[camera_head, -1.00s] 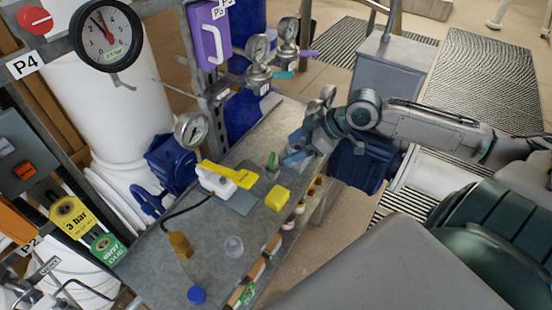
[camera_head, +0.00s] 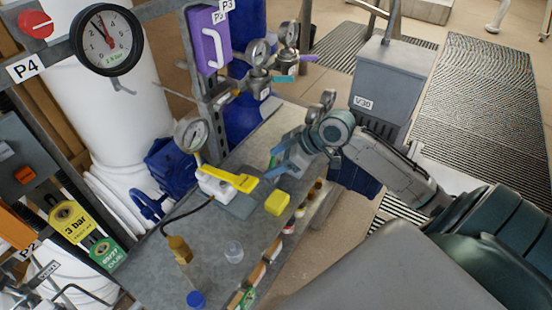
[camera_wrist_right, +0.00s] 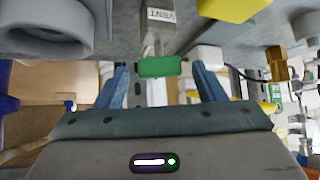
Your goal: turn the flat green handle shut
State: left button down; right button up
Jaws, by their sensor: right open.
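The flat green handle (camera_wrist_right: 160,67) shows in the right wrist view at upper middle, just below a metal valve body with a VENT label (camera_wrist_right: 161,14). In the head view it is a small green piece (camera_head: 273,161) at the bench, partly hidden by my gripper. My right gripper (camera_head: 284,164) is open, its blue fingers pointing at the handle. In the right wrist view its two fingertips (camera_wrist_right: 160,75) stand left and right of the handle, with a gap on each side. My left gripper is not in view.
A yellow lever on a white valve (camera_head: 230,182), a yellow block (camera_head: 277,203), a clear cup (camera_head: 233,251) and a blue cap (camera_head: 196,299) are on the grey bench (camera_head: 160,270). Gauges stand behind.

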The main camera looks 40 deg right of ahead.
jog(key=shift+c, duration=0.2)
jog(key=c, duration=0.9)
jog(key=m+p, duration=0.1)
jog(key=m+t+h+p, duration=0.1)
jog(key=p, duration=0.1)
jog(key=shift+s+a+r+m+h, duration=0.15)
jog(key=shift+a+r+m+h, duration=0.05)
jog(key=shift+m+h, duration=0.1)
jog(key=shift+c, duration=0.2)
jog(key=shift+m+t+h+p, duration=0.4)
jog(key=shift+m+p, duration=0.2)
jog(key=shift+p, duration=0.2)
jog(key=shift+f+m+h, duration=0.2)
jog(key=shift+m+h, duration=0.1)
jog(key=shift+m, duration=0.1)
jog(key=o, duration=1)
